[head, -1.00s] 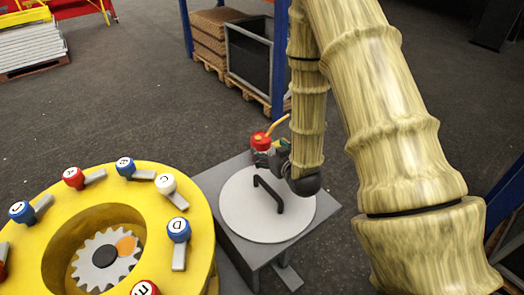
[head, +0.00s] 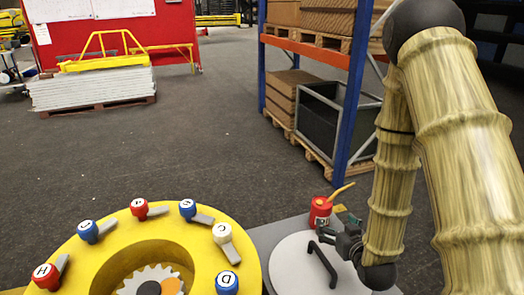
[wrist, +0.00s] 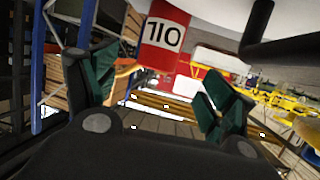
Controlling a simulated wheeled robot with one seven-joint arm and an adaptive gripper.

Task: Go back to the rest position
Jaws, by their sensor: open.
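My gripper (head: 343,232) is low over the grey stand, close to the red oil can (head: 320,212) with its yellow spout. In the wrist view my gripper (wrist: 155,88) shows two green-padded fingers spread apart. The can (wrist: 166,38) appears upside down beyond the gap between the fingers, with its OIL label in sight. Nothing shows held in the fingers. My arm comes down along the right side of the head view.
A pale round plate (head: 292,265) with a black handle (head: 322,264) lies on the stand beside the can. A yellow ring (head: 80,260) with several lettered knobs is at the lower left. A blue-posted rack (head: 352,95) stands behind. Open floor lies at the middle left.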

